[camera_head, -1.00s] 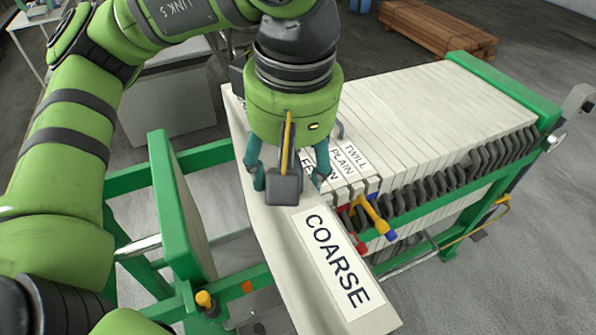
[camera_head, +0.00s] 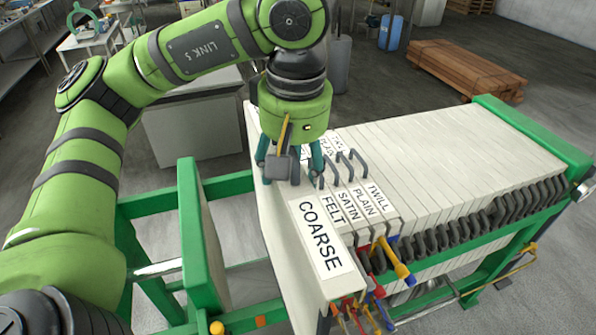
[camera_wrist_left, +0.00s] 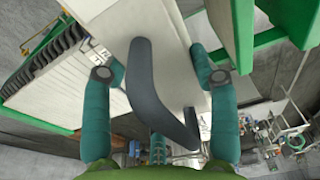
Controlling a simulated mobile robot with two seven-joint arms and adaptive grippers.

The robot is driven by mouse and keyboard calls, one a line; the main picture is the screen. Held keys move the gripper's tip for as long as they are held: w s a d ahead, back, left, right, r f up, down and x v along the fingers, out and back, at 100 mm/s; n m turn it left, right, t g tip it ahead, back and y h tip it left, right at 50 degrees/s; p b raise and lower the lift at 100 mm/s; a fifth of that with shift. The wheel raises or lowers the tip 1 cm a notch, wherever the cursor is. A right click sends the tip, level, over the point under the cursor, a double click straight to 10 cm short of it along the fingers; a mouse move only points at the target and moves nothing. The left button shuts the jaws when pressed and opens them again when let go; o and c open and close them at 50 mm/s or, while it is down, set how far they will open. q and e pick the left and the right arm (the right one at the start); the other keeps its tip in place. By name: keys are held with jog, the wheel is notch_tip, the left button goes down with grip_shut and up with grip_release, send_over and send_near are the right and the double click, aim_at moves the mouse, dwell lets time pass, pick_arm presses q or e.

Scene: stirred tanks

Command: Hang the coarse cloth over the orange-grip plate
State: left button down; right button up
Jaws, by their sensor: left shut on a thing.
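The coarse cloth (camera_head: 283,235) is a pale sheet with a white COARSE label, in the head view at the left end of the row of plates. My left gripper (camera_head: 290,178) is above its far part, shut on the cloth's dark curved handle. That handle (camera_wrist_left: 155,95) lies between the teal fingers in the left wrist view. Several coloured grips show at the near ends: a yellow-orange one (camera_head: 398,262) and, lower down, a cluster of red, orange and blue ones (camera_head: 362,312). The orange-grip plate is mostly hidden by the cloths. My right gripper is not in view.
Cloths labelled FELT (camera_head: 333,210), SATIN, PLAIN and TWILL (camera_head: 377,197) hang just right of the coarse cloth, with dark hooks standing up. More pale plates fill the green frame (camera_head: 540,130). A green end plate (camera_head: 200,235) stands left, across a gap.

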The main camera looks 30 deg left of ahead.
pick_arm(q)
jog(key=shift+w+a+p, duration=0.3)
jog(key=shift+w+a, duration=1.2)
jog(key=shift+a, duration=0.3)
jog(key=shift+w+a+p, duration=0.25)
jog(key=shift+w+a, duration=1.2)
jog(key=shift+a, duration=0.3)
jog(key=shift+w+a, duration=5.45)
jog(key=shift+a, duration=0.8)
jog(key=shift+f+b, duration=5.75)
jog(key=shift+f, duration=7.15)
jog(key=shift+w+d+p, duration=0.3)
jog(key=shift+w+d, duration=0.45)
jog(key=shift+w, duration=0.25)
jog(key=shift+w+d+p, duration=0.25)
jog(key=shift+w+d, duration=0.5)
jog(key=shift+w, duration=0.2)
jog(key=shift+w+d, duration=0.8)
jog(key=shift+w, duration=0.15)
jog(key=shift+f+b, duration=0.95)
jog(key=shift+f, duration=1.3)
